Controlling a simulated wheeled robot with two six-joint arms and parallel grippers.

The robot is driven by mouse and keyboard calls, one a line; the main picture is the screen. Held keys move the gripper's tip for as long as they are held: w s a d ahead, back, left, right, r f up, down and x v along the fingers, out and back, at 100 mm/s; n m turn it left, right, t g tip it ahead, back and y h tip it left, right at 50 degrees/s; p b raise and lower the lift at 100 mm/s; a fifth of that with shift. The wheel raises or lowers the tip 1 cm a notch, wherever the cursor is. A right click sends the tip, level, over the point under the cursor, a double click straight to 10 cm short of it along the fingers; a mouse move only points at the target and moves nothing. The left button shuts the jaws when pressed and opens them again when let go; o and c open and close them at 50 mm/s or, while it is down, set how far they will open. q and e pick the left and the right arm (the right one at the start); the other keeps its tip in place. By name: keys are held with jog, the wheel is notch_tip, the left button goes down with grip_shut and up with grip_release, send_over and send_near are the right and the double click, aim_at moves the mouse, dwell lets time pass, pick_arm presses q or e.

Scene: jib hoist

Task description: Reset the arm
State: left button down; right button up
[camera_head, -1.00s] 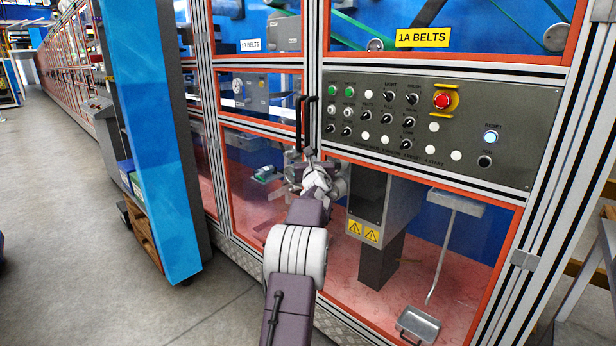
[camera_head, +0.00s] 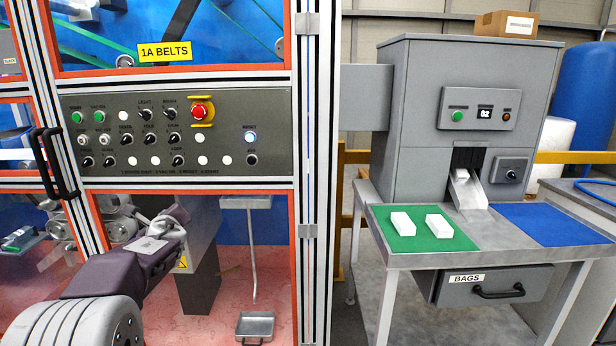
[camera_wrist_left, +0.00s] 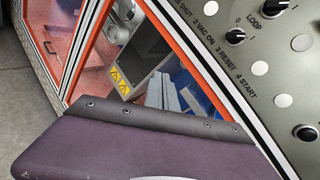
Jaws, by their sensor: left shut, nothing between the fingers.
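My left arm (camera_head: 125,262) comes in from the lower left in the head view. It reaches toward the glazed machine front, below the grey control panel (camera_head: 222,160). My left gripper (camera_head: 170,224) is at its end, small and partly hidden by my own wrist, shut and empty. In the wrist view, my purple link fills the bottom, and grey bars that look like the fingers (camera_wrist_left: 177,94) stick out behind it. The panel has a lit white-blue button (camera_head: 250,137) marked RESET, right of the gripper and above it. My right gripper is out of view.
Black door handles (camera_head: 52,163) stand out from the frame beside my arm. A red emergency stop (camera_head: 198,112) is on the panel. To the right, a grey bench (camera_head: 412,261) carries a green mat (camera_head: 395,243) with white blocks, a blue mat (camera_head: 553,222) and a grey machine (camera_head: 405,130).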

pick_arm(q)
jog(key=s+d+f+n+g+h, duration=0.3)
jog(key=s+d+f+n, duration=0.35)
jog(key=d+f, duration=0.4)
jog(key=s+d+f+n+g+h, duration=0.2)
jog(key=s+d+f+n+g, duration=0.25)
jog(key=s+f+n, duration=0.65)
jog(key=s+d+f+n+g+h, duration=0.45)
jog(key=s+f, duration=0.45)
jog(key=s, duration=0.6)
notch_tip(320, 180, up, 19)
jog(key=d+n+y+p, duration=0.1)
jog(key=d+n+p, duration=0.1)
jog(key=p, duration=1.6)
jog(key=shift+s+d+p, duration=0.15)
jog(key=shift+d+p, duration=0.05)
jog(key=shift+p, duration=0.2)
jog(key=shift+r, duration=0.1)
